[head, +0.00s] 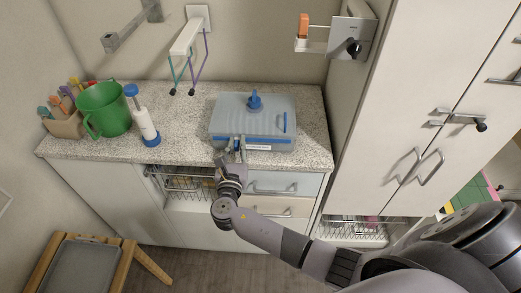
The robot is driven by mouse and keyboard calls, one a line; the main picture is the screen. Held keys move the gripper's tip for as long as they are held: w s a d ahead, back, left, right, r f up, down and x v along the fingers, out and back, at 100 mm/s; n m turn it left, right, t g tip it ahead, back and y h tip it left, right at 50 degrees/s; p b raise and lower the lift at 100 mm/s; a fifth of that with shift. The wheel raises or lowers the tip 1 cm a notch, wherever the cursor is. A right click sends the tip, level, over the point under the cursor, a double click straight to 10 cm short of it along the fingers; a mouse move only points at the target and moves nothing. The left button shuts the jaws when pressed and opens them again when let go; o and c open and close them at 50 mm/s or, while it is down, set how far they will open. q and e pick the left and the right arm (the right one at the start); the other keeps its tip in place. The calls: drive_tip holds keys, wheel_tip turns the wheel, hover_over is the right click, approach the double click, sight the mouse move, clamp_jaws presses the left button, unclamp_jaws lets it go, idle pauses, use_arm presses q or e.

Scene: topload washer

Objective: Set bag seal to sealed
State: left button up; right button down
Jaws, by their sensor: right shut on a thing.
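The bag (225,111) is a flat grey-blue pack lying on the speckled counter. It has a blue knob (255,100) on top and a blue seal strip (268,140) along its front edge. My right gripper (236,146) is at the front left part of that edge. It is shut on a small part at the bag seal, which the fingers mostly hide. I cannot tell the seal's exact state. My left gripper is out of view.
A white and blue pump (146,125), a green mug (104,108) and a brown holder (66,124) with colourful handles stand left on the counter (185,135). Wall fixtures hang above. A tall white cabinet (405,110) stands right. A wooden stool (60,258) is at lower left.

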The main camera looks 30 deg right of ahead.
sight(221, 137)
drive_tip(key=shift+w+a+b, duration=0.2)
drive_tip(key=shift+w+a, duration=0.25)
drive_tip(key=shift+a, duration=0.3)
drive_tip(key=shift+w+a+b, duration=0.25)
drive_tip(key=shift+w+a, duration=0.2)
drive_tip(key=shift+a, duration=0.3)
drive_tip(key=shift+w+a+b, duration=0.2)
drive_tip(key=shift+w+a, duration=0.25)
drive_tip(key=shift+a, duration=0.3)
drive_tip(key=c, duration=1.6)
unclamp_jaws()
drive_tip(key=shift+c, duration=0.2)
drive_tip(key=v, duration=1.2)
